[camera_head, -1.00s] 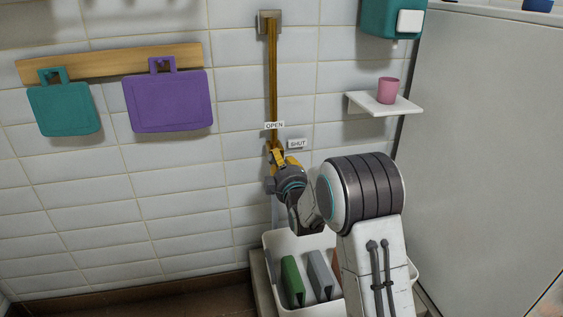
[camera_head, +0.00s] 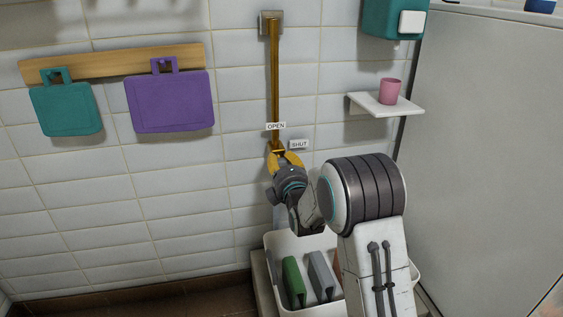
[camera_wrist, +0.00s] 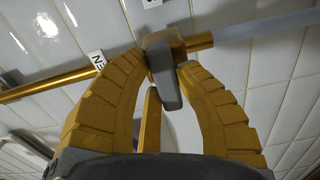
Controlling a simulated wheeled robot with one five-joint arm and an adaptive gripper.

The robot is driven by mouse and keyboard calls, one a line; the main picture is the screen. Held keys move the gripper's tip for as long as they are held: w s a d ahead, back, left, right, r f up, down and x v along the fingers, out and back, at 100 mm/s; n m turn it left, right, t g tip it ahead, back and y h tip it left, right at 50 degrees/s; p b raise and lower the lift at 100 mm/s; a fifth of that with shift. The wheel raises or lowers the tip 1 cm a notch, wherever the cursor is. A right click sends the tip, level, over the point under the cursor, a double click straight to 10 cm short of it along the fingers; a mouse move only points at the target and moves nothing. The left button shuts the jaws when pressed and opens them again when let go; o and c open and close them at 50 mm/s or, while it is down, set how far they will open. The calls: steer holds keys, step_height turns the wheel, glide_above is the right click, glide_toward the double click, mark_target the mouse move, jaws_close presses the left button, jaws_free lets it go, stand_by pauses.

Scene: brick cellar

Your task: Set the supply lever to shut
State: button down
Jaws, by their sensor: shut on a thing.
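The supply lever (camera_wrist: 170,92) is a short grey piece at a fitting on the brass pipe in the wrist view. My gripper (camera_wrist: 168,74) has its yellow fingers closed on it from both sides. In the head view my gripper (camera_head: 285,156) is at the lower end of the pipe and mostly hides the lever. The OPEN label (camera_head: 275,126) is just above it, and the SHUT label (camera_head: 299,144) is just above and to its right. Part of the OPEN label (camera_wrist: 97,60) shows in the wrist view. I cannot tell which label the lever points to.
The brass pipe (camera_head: 274,75) runs down the tiled wall. A white bin (camera_head: 276,258) with green and grey items stands below my arm. A shelf (camera_head: 409,105) holds a pink cup (camera_head: 390,91) at right. Teal (camera_head: 66,110) and purple (camera_head: 170,102) boards hang at left.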

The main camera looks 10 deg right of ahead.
stand_by(0.5)
steer(key=c, duration=0.9)
jaws_free()
steer(key=shift+s, duration=0.1)
steer(key=s, duration=1.1)
steer(key=shift+s, duration=0.35)
steer(key=shift+r, duration=0.1)
